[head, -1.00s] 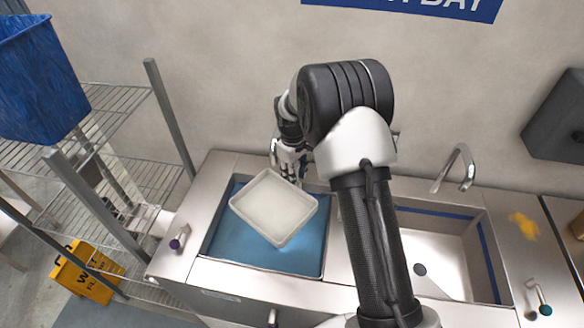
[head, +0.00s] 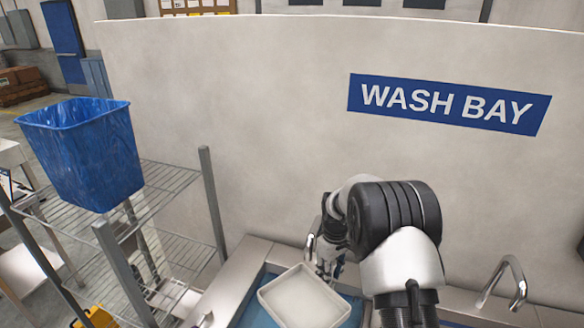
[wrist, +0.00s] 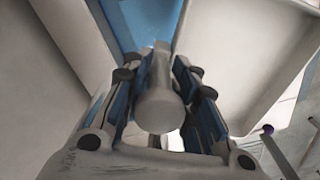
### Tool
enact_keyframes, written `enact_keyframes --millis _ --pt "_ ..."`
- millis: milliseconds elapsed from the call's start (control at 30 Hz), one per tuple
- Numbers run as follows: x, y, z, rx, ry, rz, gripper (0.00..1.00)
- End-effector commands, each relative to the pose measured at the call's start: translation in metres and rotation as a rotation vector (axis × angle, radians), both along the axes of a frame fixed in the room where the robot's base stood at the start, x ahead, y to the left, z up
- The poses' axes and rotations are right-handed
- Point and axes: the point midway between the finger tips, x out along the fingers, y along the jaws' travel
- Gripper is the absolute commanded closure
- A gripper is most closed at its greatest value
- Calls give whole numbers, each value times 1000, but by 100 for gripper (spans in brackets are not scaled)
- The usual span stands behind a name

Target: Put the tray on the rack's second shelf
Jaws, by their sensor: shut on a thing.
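The tray (head: 302,298) is white, shallow and rectangular, and looks empty. In the head view it is at the bottom centre, over the blue-bottomed sink basin. In the wrist view my gripper (wrist: 160,100) fills the middle, with the pale tray (wrist: 245,60) beyond the fingers. The wire rack (head: 170,205) stands at the left, with an upper shelf and a lower shelf showing between grey posts.
A blue bin (head: 85,155) stands on the rack's upper shelf. A yellow sign (head: 97,317) is low at the rack's foot. A faucet (head: 508,285) rises at the right. A wall with a blue WASH BAY sign (head: 450,103) stands behind the sink.

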Motion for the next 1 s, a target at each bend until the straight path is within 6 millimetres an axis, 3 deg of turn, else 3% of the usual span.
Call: enact_keyframes --millis 267,700,1000 --pt "-32 0 -17 0 -1 -142 100" --pt "-133 0 -56 0 -2 -527 100" --pt "-164 0 -65 1 -3 -638 100"
